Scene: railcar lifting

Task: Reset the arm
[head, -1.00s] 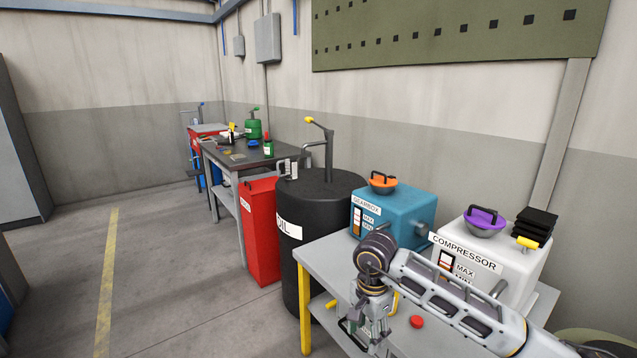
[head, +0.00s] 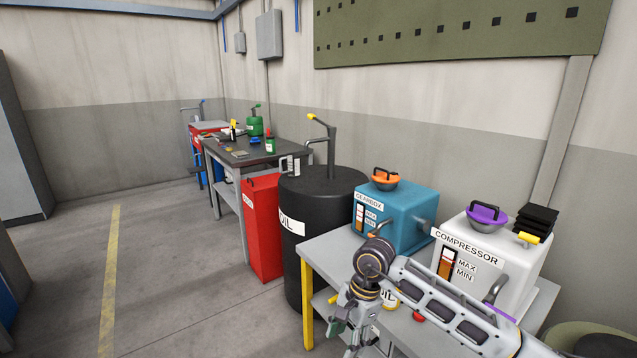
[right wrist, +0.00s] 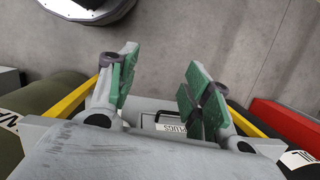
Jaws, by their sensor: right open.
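My right arm comes in from the lower right of the head view, in front of the grey table. My right gripper (head: 362,325) hangs down at the table's front edge, partly cut off by the bottom of the picture. In the right wrist view my right gripper (right wrist: 155,95) shows its two green-padded fingers spread apart with nothing between them. Below the fingers a piece with lettering and a dark handle is partly visible. My left gripper is in neither view.
The grey table (head: 335,252) carries a blue gearbox box (head: 402,217) and a white compressor box (head: 480,255). A black oil barrel (head: 318,190) and a red bin (head: 264,225) stand left of it. A dark workbench (head: 262,152) is further back. The floor at left is clear.

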